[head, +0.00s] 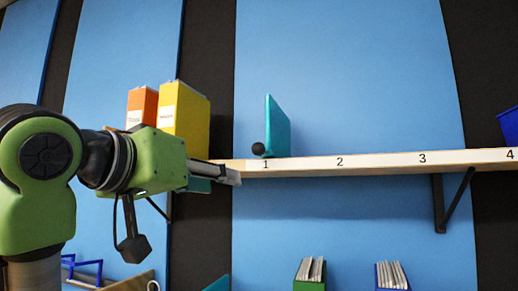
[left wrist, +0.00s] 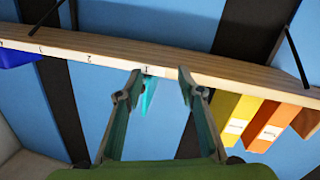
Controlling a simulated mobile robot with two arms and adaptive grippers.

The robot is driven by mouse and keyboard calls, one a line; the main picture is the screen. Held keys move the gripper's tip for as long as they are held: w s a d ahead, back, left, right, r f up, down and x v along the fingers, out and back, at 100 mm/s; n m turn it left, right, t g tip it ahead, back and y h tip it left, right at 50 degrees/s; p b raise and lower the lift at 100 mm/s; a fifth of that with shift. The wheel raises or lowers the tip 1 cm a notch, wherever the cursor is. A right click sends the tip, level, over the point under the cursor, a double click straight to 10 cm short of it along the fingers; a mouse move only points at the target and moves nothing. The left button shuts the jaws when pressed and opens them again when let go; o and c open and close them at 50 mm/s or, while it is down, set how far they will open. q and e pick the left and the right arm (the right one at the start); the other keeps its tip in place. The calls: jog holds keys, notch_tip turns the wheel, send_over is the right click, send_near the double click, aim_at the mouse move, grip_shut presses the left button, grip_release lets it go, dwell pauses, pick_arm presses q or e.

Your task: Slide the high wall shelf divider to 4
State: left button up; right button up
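The shelf's front edge bears the numbers 1 to 4 from left to right, with 4 near the right picture edge. My left gripper (head: 231,178) is at the shelf's front edge, left of the divider and slightly lower. In the left wrist view its fingers (left wrist: 155,88) are spread with a gap between them, and part of the divider (left wrist: 149,97) shows beyond that gap, apparently untouched. My right gripper is not in view.
A yellow binder (head: 186,118) and an orange binder (head: 143,106) stand on the shelf left of the divider. A blue bin (head: 511,126) is at the far right near 4. The shelf top between looks clear. A bracket (head: 440,203) supports it below.

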pick_arm(q)
send_near(255, 147)
jog(key=v, duration=0.2)
jog(key=shift+m+t+h, duration=0.3)
jog(key=shift+h, duration=0.1)
jog(key=p+x, duration=0.1)
jog(key=x, duration=0.3)
jog(key=p+x, duration=0.2)
jog(key=x, duration=0.2)
jog(key=f+p+x, duration=0.1)
jog(key=p+x, duration=0.1)
jog(key=x, duration=0.2)
jog(key=shift+w+a, duration=0.1)
jog(key=shift+w, duration=0.15)
jog(key=shift+w+d, duration=0.3)
jog(key=shift+w, duration=0.3)
grip_shut()
